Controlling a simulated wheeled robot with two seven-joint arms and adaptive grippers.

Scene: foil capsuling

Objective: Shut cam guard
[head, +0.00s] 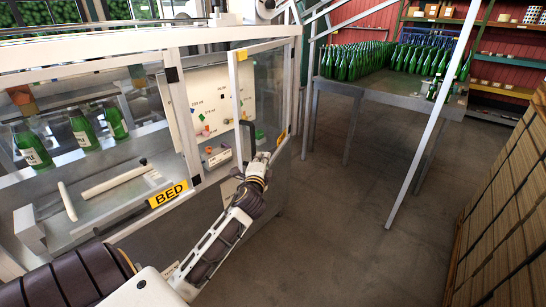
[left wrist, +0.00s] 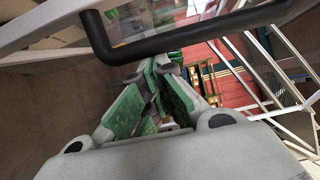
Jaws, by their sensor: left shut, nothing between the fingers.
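The cam guard (head: 265,95) is a clear panel in a pale frame on the right end of the machine. It stands ajar, swung out from the opening in front of a white board with coloured parts. Its black bar handle (head: 246,142) is upright in the head view and crosses the top of the left wrist view (left wrist: 190,42). My left gripper (head: 260,160) is at the lower end of the handle. In the left wrist view its green-padded fingers (left wrist: 155,75) are together, with the handle just past their tips, not between them. I cannot tell whether they touch it.
A metal table (head: 390,95) with many bottles stands at the back right. Stacked cardboard (head: 510,210) lines the right edge. The floor (head: 340,220) between is clear.

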